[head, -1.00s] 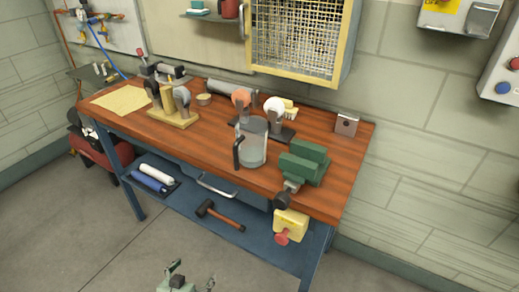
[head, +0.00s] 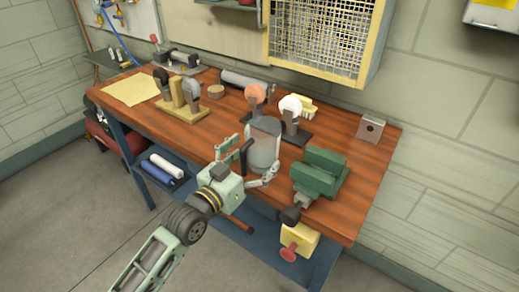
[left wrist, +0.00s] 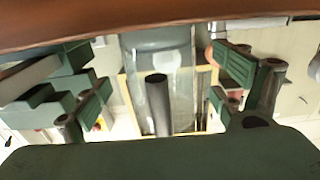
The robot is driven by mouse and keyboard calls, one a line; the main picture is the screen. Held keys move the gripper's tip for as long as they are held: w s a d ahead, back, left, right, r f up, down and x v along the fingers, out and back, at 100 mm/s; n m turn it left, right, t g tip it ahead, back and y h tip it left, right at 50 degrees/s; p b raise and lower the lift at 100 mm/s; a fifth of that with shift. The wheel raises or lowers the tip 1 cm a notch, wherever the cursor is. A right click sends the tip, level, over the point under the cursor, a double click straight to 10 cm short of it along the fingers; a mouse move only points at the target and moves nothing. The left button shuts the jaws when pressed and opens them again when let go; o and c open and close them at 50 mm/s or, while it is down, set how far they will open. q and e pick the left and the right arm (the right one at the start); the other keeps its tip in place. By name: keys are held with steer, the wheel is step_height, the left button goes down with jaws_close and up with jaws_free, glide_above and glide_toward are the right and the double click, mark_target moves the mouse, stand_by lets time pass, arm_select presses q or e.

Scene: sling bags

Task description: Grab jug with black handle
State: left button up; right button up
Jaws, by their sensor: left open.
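The clear jug (head: 264,145) with a black handle (head: 247,155) stands upright on the wooden workbench, left of the green vise. My left gripper (head: 247,160) is open in front of the jug, its fingers spread to either side of the handle. In the left wrist view, which appears upside down, the jug (left wrist: 178,75) and its dark handle (left wrist: 157,103) lie between the open fingers. I cannot tell whether a finger touches the jug. My right gripper is not in view.
The green vise (head: 318,174) stands close on the jug's right. Round-headed tools on a dark stand (head: 296,135) are just behind it. A wooden block holder (head: 182,107) stands to the left. The bench (head: 215,134) has bare wood left of the jug.

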arm_select(q)
steer(key=x, duration=0.2)
steer(key=shift+w+d+f, duration=0.1)
steer(key=shift+w+f, duration=0.05)
steer(key=shift+w, duration=0.15)
steer(key=shift+s, duration=0.1)
steer(key=shift+c, duration=0.8)
steer(key=c, duration=1.2)
